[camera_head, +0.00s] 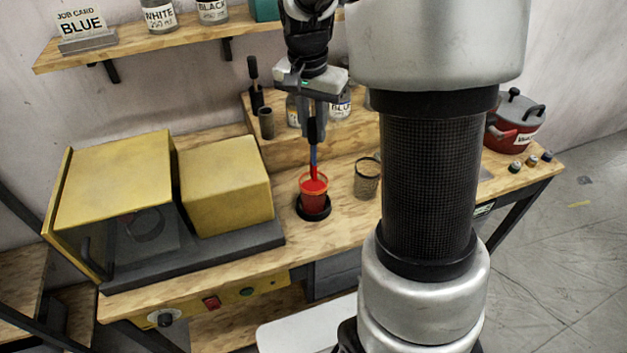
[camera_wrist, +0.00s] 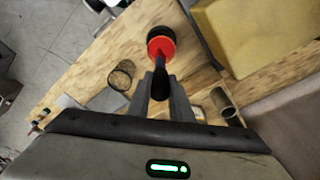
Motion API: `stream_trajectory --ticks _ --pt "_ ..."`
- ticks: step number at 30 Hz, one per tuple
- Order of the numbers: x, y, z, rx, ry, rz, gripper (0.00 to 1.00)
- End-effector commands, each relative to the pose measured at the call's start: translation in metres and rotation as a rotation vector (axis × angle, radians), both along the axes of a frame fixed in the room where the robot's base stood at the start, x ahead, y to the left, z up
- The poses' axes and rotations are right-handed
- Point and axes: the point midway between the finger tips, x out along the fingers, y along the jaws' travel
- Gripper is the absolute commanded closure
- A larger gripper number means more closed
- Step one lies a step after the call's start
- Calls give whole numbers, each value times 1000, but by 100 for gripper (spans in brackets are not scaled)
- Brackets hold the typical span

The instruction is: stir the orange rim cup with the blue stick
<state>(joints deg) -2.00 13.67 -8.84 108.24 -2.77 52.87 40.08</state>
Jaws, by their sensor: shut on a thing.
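The orange rim cup (camera_head: 313,188) stands upright on a round black base on the wooden bench, with red contents inside. In the wrist view the cup (camera_wrist: 161,42) shows at top centre. My gripper (camera_head: 316,135) is above the cup, pointing down, shut on the blue stick (camera_head: 313,157). The stick is near upright and its lower end is red where it reaches the cup's mouth. In the wrist view my gripper (camera_wrist: 160,88) holds the stick's dark handle, which hides part of the blue shaft. Whether the tip touches the cup's bottom is hidden.
A dark mesh cup (camera_head: 367,178) stands just right of the orange rim cup. A yellow box (camera_head: 226,183) and a yellow-topped machine stand to the left. Small bottles and a brown cylinder (camera_head: 266,123) are on the raised shelf behind. A red pot (camera_head: 514,125) is at the right.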

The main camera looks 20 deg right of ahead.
Motion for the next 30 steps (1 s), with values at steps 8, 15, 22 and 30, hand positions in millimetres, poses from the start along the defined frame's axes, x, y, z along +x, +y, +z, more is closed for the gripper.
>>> stream_trajectory --ticks 8,15,22,30 --pt "0 0 16 0 -1 0 100" --pt "0 0 37 0 0 0 100" --pt "0 0 40 0 0 0 100" --pt "0 0 40 0 0 0 100"
